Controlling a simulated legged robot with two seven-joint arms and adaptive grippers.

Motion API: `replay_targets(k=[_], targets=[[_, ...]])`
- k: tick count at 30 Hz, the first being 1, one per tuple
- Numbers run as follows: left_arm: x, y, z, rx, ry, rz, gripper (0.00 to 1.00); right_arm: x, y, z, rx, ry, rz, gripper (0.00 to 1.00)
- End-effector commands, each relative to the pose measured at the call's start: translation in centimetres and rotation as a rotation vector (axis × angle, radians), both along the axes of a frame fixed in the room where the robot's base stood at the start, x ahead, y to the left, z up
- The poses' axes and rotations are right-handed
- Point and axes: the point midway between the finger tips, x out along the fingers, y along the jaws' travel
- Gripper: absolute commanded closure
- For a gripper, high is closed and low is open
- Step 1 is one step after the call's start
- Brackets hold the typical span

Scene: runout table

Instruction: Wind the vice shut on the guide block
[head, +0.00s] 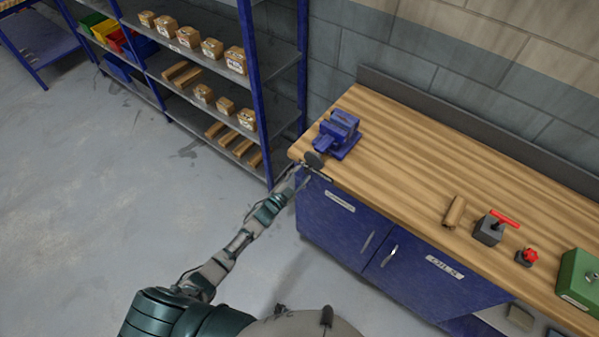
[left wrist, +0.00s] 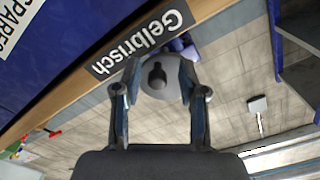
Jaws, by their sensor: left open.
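The blue vice (head: 340,132) stands on the left end of the wooden bench top. A grey handwheel (head: 314,160) sits at its front, by the bench edge. My left gripper (head: 307,168) is at the handwheel. In the left wrist view its open fingers (left wrist: 160,72) stand on either side of the wheel's dark knob, with the grey disc (left wrist: 170,92) behind. I cannot tell whether they touch it. I cannot make out the guide block or the jaw gap at this size. My right gripper is not in view.
On the bench (head: 400,160), a wooden piece (head: 454,212), a grey block with a red handle (head: 490,228), a red knob (head: 527,256) and a green box (head: 580,280) stand to the right. A shelf rack (head: 262,90) is close on the left. The bench middle is clear.

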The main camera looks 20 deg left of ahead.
Motion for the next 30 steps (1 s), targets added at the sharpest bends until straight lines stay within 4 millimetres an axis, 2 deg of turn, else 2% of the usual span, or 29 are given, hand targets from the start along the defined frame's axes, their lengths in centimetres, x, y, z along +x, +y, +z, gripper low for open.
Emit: replay_targets(k=[4,15,23,24,28,29,30], targets=[[0.0,-0.1,0.0,-0.147,0.051,0.0,0.58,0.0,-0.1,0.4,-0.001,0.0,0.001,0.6],[0.1,-1.2,1.1,-0.146,0.051,0.0,0.58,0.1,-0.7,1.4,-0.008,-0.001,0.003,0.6],[0.1,-1.3,1.1,-0.143,0.051,0.0,0.58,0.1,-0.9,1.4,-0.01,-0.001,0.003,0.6],[0.1,-1.3,1.1,-0.143,0.051,0.0,0.63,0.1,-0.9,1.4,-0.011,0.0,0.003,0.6],[0.1,-1.3,1.1,-0.143,0.051,0.0,0.96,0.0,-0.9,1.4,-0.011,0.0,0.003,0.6],[0.1,-1.3,1.1,-0.143,0.051,0.0,1.0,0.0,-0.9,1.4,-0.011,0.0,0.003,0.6],[0.1,-1.3,1.1,-0.143,0.051,0.0,1.0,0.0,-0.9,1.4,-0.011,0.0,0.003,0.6]])
